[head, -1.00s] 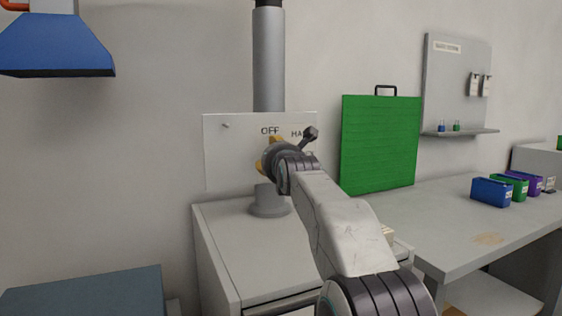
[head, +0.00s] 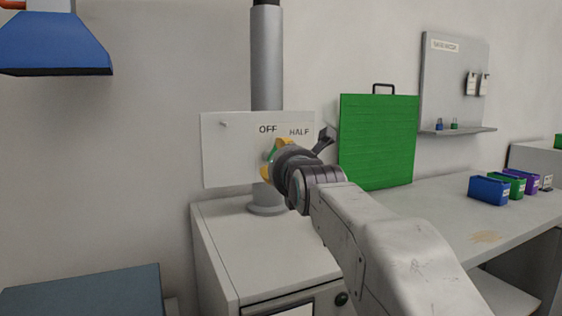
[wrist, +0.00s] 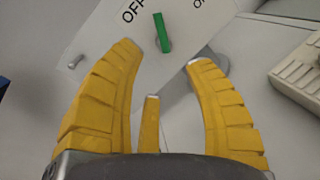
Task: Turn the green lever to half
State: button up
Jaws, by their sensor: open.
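The green lever (wrist: 162,33) stands on a grey round pivot on the white panel (wrist: 105,35), close to the OFF label in the wrist view. In the head view only a little of the lever (head: 273,151) shows between the yellow fingers, below the OFF label (head: 268,129) and left of the HALF label (head: 299,132). My gripper (head: 274,158) is open in front of the panel. In the wrist view my gripper (wrist: 165,55) has its yellow fingers spread, with the lever beyond the gap between them. No contact with the lever shows.
A grey pipe (head: 267,65) runs up behind the panel, above a white cabinet (head: 240,240). A large green board (head: 377,140) with a handle stands to the right. A table (head: 430,220) holds several coloured boxes. A blue hood (head: 55,45) hangs at upper left.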

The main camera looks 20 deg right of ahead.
jog(key=shift+r, duration=0.1)
jog(key=shift+w+d+n+t+p, duration=0.1)
jog(key=shift+w+d+n+p, duration=0.4)
jog(key=shift+w+n, duration=3.45)
jog(key=shift+s+d+n+t+p, duration=0.15)
jog(key=shift+d+n, duration=0.7)
jog(key=shift+n, duration=7.15)
jog(key=shift+w+d+n+t+p, duration=0.1)
jog(key=shift+w+d+n+p, duration=0.4)
jog(key=shift+w+n, duration=3.4)
